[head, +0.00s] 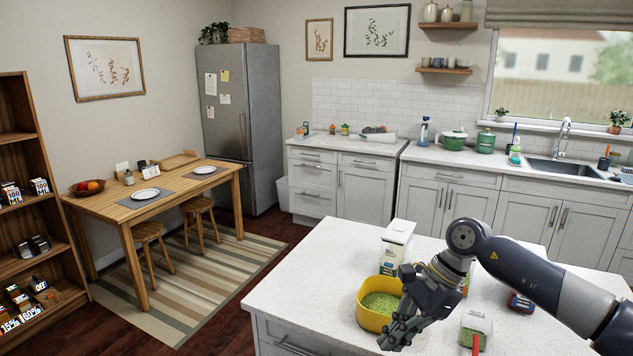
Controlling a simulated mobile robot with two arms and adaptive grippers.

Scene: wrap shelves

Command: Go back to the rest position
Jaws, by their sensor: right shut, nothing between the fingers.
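My right arm reaches in from the right over the white-topped island. My right gripper (394,338) is shut and empty at its front part. It overlaps the right edge of a yellow bowl (370,319) with green contents; I cannot tell whether they touch. My left gripper is not in view.
The island top (312,265) is clear on its left. A white carton (397,243) stands behind the bowl. A clear container (477,324) and a dark jar (520,302) stand to the right. A dining table (160,205), fridge (241,120) and wooden shelf (25,200) stand farther left.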

